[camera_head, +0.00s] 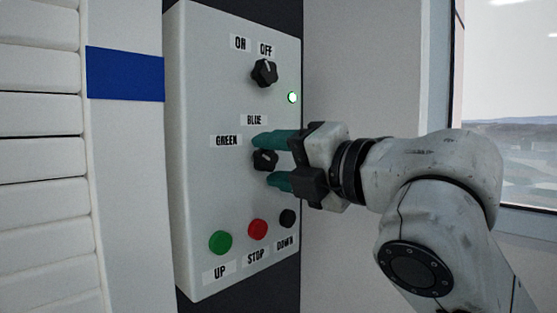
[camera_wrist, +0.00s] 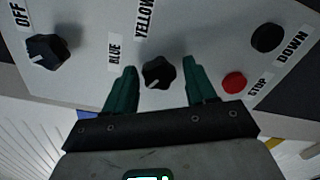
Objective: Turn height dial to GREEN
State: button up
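The height dial (camera_head: 264,160) is a black lobed knob on the white control panel, with the GREEN label (camera_head: 226,141) at its upper left and the BLUE label (camera_head: 254,120) above. In the wrist view the dial (camera_wrist: 158,73) has a white mark toward its lower left; the BLUE label (camera_wrist: 114,53) is at left and the YELLOW label (camera_wrist: 144,18) above. GREEN is not visible there. My gripper (camera_head: 268,159) is open, its teal fingers on either side of the dial. In the wrist view, gaps show between the gripper (camera_wrist: 161,84) fingers and the dial.
Below the dial are the green UP button (camera_head: 220,242), red STOP button (camera_head: 257,229) and black DOWN button (camera_head: 287,217). A window is at right.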

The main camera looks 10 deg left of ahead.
jog(key=shift+o, duration=0.5)
jog(key=shift+d, duration=0.15)
jog(key=v, duration=1)
jog(key=shift+s+d+b, duration=0.2)
jog(key=shift+s+b, duration=0.1)
